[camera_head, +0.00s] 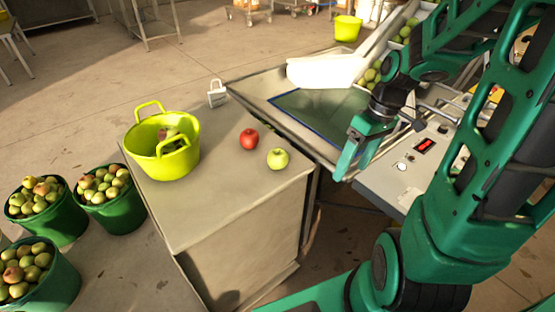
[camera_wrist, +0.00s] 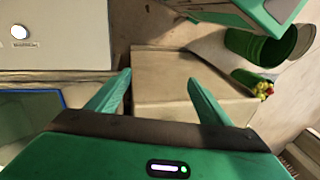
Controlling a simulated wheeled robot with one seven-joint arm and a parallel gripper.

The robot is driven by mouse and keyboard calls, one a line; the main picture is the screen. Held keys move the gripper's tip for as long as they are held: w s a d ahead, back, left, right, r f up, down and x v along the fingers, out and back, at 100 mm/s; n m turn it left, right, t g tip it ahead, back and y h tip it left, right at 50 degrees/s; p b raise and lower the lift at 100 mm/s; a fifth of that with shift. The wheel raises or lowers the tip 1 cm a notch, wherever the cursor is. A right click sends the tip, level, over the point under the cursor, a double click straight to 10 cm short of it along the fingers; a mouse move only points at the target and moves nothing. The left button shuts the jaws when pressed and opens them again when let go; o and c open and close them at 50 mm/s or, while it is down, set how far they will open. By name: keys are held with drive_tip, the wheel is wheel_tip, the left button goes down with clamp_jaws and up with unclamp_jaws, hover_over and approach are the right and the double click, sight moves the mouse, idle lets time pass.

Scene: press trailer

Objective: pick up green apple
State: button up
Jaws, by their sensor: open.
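The green apple (camera_head: 278,158) sits on the cabinet top (camera_head: 215,215) near its right edge, in the head view. A red apple (camera_head: 249,139) sits just behind it to the left. My gripper (camera_head: 347,160) is to the right of the green apple, raised near the press machine, apart from the apple and empty. In the wrist view the two green fingers (camera_wrist: 158,92) are spread apart, with the side of a beige box-like cabinet (camera_wrist: 160,75) beyond them. I cannot make out the green apple in the wrist view.
A yellow-green tub (camera_head: 165,168) with apples inside stands on the cabinet's left side. Green buckets full of apples (camera_head: 105,190) stand at the left. The press tray (camera_head: 320,115) and control panel (camera_head: 390,180) lie right of the cabinet. The cabinet's front top is clear.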

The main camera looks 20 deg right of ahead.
sight(285, 152)
drive_tip(key=w+a+f+n+t+y, duration=0.1)
drive_tip(key=w+a+f+n+y, duration=0.1)
drive_tip(key=w, duration=0.3)
drive_tip(key=w+a+f+n+t+y, duration=0.1)
drive_tip(key=w+a+n+y, duration=0.2)
drive_tip(key=w+n+y, duration=0.1)
drive_tip(key=w+a+f+n+t+y, duration=0.1)
drive_tip(key=w+a+f+n+y, duration=0.1)
drive_tip(key=w, duration=0.4)
drive_tip(key=shift+a+f+n+t+y, duration=0.2)
drive_tip(key=shift+n+y, duration=0.1)
drive_tip(key=shift+n, duration=0.25)
drive_tip(key=shift+a+f+n+t+y, duration=0.15)
drive_tip(key=shift+n+y, duration=0.15)
drive_tip(key=shift+n, duration=0.25)
drive_tip(key=shift+w+r+n+t+y, duration=0.3)
drive_tip(key=shift+w+t+y, duration=0.1)
drive_tip(key=shift+w, duration=0.15)
drive_tip(key=shift+w+a, duration=0.2)
drive_tip(key=shift+a, duration=0.05)
drive_tip(key=x, duration=0.4)
drive_tip(key=shift+a+f, duration=0.1)
drive_tip(key=shift+a, duration=0.1)
drive_tip(key=shift+f+x, duration=0.2)
drive_tip(key=shift+x, duration=2.75)
drive_tip(key=shift+s+d, duration=0.1)
drive_tip(key=c, duration=1.2)
